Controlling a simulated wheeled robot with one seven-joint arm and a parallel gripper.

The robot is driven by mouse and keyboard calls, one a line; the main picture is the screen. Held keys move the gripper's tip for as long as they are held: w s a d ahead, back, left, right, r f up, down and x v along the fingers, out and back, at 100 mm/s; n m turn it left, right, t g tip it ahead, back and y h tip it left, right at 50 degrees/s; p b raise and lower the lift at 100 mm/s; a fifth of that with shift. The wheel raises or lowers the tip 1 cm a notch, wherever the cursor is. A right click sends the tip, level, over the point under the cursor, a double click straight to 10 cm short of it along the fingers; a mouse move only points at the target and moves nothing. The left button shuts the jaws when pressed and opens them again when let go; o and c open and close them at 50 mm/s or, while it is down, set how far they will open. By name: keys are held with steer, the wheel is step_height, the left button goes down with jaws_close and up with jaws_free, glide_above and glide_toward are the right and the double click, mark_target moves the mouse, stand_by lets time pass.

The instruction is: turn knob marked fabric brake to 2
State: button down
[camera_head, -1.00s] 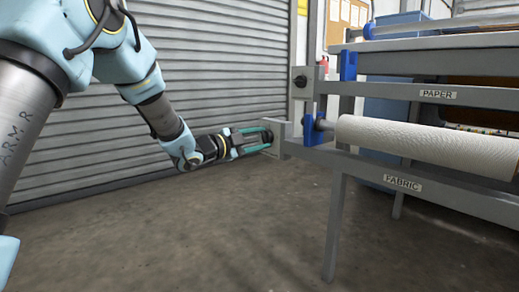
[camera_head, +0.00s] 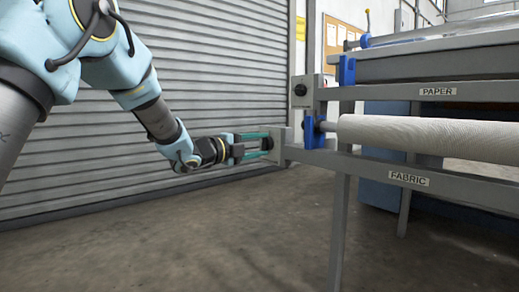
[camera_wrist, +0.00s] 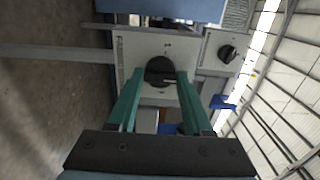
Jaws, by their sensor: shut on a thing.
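The fabric brake knob (camera_wrist: 160,71) is a round black knob on a light grey plate (camera_wrist: 135,47), seen in the wrist view. My gripper (camera_wrist: 160,80) has its two green fingers on either side of this knob, shut on it. A pale pointer line shows on the knob, but the dial marks around it are too small to read. In the head view my gripper (camera_head: 268,143) reaches the end of the lower frame rail from the left. The knob there is mostly hidden by the fingers. The FABRIC label (camera_head: 408,179) is on the lower rail.
A second black knob (camera_head: 300,90) sits on a plate above, also in the wrist view (camera_wrist: 228,54). The PAPER label (camera_head: 438,92) is on the upper rail. A white fabric roll (camera_head: 420,135) rests in a blue bracket (camera_head: 314,131). The floor (camera_head: 200,245) below is clear.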

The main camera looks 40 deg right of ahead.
stand_by(0.3)
steer(key=shift+c, duration=1.6)
jaws_free()
steer(key=shift+a, duration=0.1)
steer(key=a+p, duration=0.3)
steer(key=a, duration=0.7)
steer(key=shift+w+a, duration=0.3)
steer(key=shift+a, duration=0.05)
